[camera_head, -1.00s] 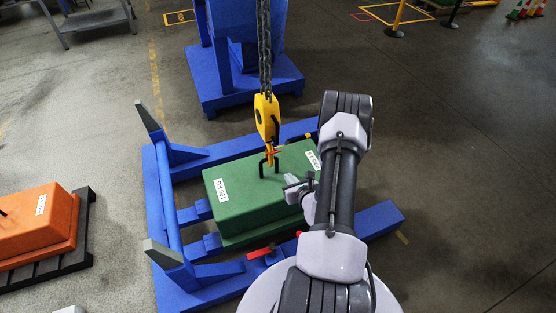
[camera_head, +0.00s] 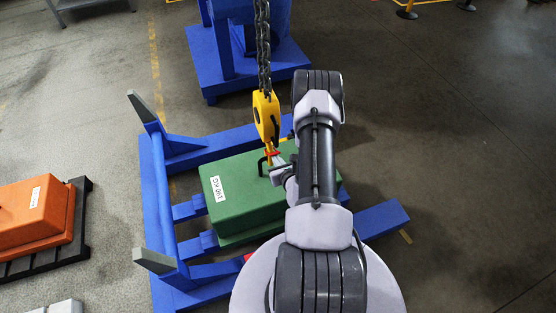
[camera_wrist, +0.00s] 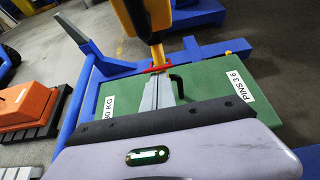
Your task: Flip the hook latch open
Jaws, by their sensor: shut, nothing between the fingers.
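A yellow hook block (camera_head: 265,117) hangs on a dark chain above a green counterweight (camera_head: 241,195). Its red latch (camera_head: 273,153) sits low on the hook, near the weight's black lifting handle (camera_head: 263,164). In the wrist view the red latch (camera_wrist: 155,69) lies just beyond the tips of my gripper (camera_wrist: 158,80). My gripper (camera_head: 280,160) is shut and empty, close beside the latch. I cannot tell whether its tips touch the latch. The hook's lower curve is mostly hidden behind the fingers. The hook block (camera_wrist: 142,18) fills the top middle of the wrist view.
The green weight rests on a blue frame (camera_head: 160,190) with upright grey-tipped posts. An orange weight (camera_head: 30,215) sits on a dark pallet at the left. A blue stand (camera_head: 240,70) is behind the chain. Open floor lies to the right.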

